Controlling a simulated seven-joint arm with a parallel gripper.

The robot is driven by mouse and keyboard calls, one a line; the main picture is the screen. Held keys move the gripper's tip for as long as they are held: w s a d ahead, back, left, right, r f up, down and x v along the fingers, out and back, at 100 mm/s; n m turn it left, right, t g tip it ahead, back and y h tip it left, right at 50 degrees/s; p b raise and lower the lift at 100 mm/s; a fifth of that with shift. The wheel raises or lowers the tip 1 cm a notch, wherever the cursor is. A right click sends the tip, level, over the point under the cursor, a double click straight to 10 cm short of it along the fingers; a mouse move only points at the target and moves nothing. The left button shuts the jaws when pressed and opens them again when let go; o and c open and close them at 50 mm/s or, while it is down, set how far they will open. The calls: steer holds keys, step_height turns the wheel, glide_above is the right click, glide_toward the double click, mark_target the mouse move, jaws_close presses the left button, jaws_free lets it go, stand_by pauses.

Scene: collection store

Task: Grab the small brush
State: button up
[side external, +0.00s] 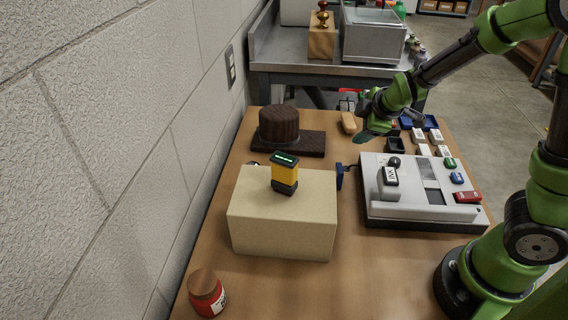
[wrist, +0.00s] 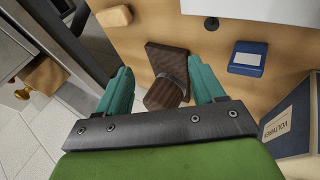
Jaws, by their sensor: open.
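A small tan, rounded, wooden-looking piece (side external: 348,122) lies near the far edge of the table, and it looks like the small brush. It also shows at the top left of the wrist view (wrist: 115,16); I cannot make out bristles. My gripper (side external: 367,134) is above the table, just right of and nearer than this piece in the side view. In the wrist view my gripper (wrist: 160,78) has its two teal fingers wide apart with nothing held between them. The tan piece lies outside the fingers, beyond the left one.
A cream box (side external: 283,225) carries a yellow and black device (side external: 285,173). A grey console (side external: 415,212) stands at right. A red jar (side external: 206,294) is in front; bare wood lies between.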

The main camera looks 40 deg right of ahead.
steer(key=w+d+f+n+h, duration=0.45)
steer(key=d+n, duration=0.25)
steer(key=n, duration=0.2)
steer(key=r+n+t+h, duration=0.15)
steer(key=n+t, duration=0.25)
steer(key=n, duration=0.6)
glide_above(350, 124)
steer(key=s+a, duration=0.2)
steer(key=s, duration=0.1)
step_height(350, 124, down, 6)
steer(key=shift+w+r, duration=0.1)
steer(key=shift+w, duration=0.05)
steer(key=x, duration=0.5)
steer(key=shift+f, duration=0.5)
steer(key=c, duration=1.1)
